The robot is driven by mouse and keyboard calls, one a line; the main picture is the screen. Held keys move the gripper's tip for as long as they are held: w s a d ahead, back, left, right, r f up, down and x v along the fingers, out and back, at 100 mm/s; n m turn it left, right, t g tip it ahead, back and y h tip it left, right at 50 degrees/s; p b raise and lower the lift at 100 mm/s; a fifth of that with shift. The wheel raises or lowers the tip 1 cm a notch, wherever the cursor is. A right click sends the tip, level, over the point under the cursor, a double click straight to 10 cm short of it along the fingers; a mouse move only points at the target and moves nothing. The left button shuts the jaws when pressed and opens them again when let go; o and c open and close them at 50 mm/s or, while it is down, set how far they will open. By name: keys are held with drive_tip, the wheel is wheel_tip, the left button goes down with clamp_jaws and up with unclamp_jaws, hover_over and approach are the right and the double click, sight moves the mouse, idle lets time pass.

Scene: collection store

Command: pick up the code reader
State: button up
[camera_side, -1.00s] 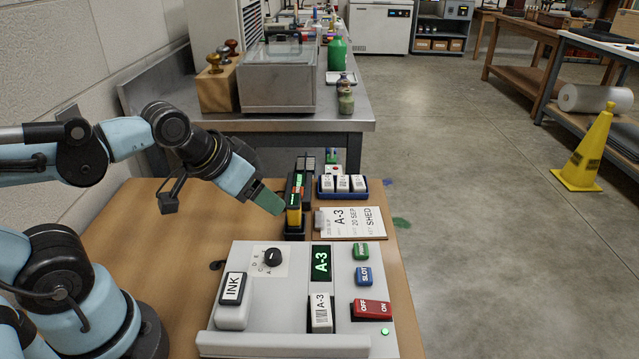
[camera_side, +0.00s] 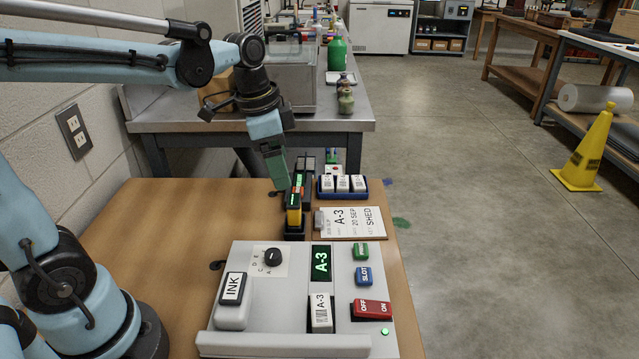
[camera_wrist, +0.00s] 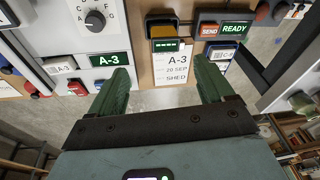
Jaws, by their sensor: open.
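The code reader, which I take to be the yellow and dark handheld device with a green display (camera_side: 294,210), stands upright in a black holder (camera_side: 294,233) on the wooden table. In the wrist view the code reader (camera_wrist: 165,44) lies ahead of the gap between my fingers. My gripper (camera_side: 280,185) has green fingers. It points down, just above and behind the reader's top in the side view. In the wrist view my gripper (camera_wrist: 163,75) has its fingers spread wide with nothing between them.
A grey console (camera_side: 260,312) with a knob, INK block and switches fills the table's front. A blue tray (camera_side: 342,194) of white blocks and an A-3 card (camera_side: 352,223) are right of the reader. A SEND/READY unit (camera_wrist: 222,29) is beside it. Table at left is bare.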

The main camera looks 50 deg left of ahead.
sight(294, 200)
drive_tip(key=shift+w+a+f+m+g, duration=0.25)
drive_tip(key=shift+w+m+g, duration=0.1)
drive_tip(key=shift+w+m, duration=0.2)
drive_tip(key=shift+w+a+f+m+g, duration=0.1)
drive_tip(key=shift+w+a+m+g, duration=0.2)
drive_tip(key=shift+w+m, duration=0.2)
drive_tip(key=shift+w+d+f, duration=0.2)
drive_tip(key=shift+f, duration=1.75)
drive_tip(key=shift+w+d+f, duration=0.15)
drive_tip(key=shift+d+f, duration=0.1)
drive_tip(key=shift+f, duration=1.7)
drive_tip(key=shift+w+d+f, duration=0.2)
drive_tip(key=shift+f, duration=1.75)
drive_tip(key=c, duration=1)
drive_tip(key=shift+c, duration=0.2)
